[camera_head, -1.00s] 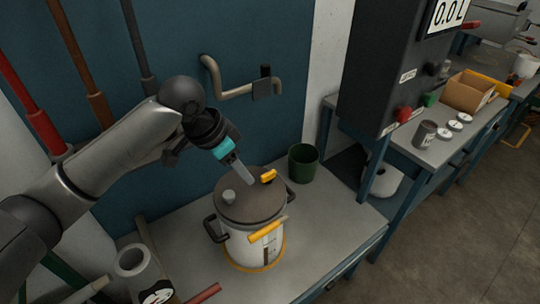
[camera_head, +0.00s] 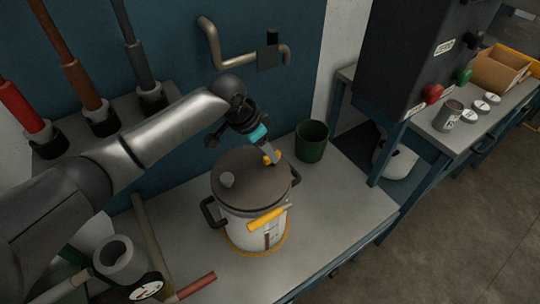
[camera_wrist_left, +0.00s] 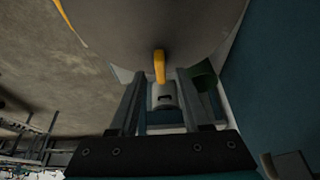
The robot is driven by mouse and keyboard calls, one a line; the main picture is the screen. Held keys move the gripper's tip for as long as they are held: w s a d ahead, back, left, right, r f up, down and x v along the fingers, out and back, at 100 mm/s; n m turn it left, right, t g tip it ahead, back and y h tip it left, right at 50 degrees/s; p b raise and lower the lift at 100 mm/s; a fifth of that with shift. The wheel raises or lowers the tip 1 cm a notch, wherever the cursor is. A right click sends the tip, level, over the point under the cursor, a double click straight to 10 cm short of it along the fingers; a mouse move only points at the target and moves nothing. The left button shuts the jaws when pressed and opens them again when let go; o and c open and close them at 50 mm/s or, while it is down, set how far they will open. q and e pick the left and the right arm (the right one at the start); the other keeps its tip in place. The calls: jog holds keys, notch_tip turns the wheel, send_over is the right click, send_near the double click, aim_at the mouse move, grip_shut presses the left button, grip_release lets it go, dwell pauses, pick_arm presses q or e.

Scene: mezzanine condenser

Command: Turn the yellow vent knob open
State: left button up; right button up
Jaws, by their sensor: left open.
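The yellow vent knob (camera_head: 267,159) sits on the dark lid (camera_head: 250,182) of a white pot (camera_head: 258,237), near the lid's back right edge. It also shows in the left wrist view as a narrow yellow bar (camera_wrist_left: 160,66). My left gripper (camera_head: 273,160) is right at the knob, its fingers partly covering it in the head view. In the wrist view the left gripper (camera_wrist_left: 160,75) is open, with the knob between its two fingertips and a gap on each side. Contact with the knob does not show. My right gripper is not in view.
A green cup (camera_head: 312,141) stands close behind right. A bent wall pipe (camera_head: 232,63) hangs above. The bench (camera_head: 335,215) is clear at right.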

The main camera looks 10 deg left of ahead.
pick_arm(q)
jog(key=shift+x, duration=1.2)
grip_shut()
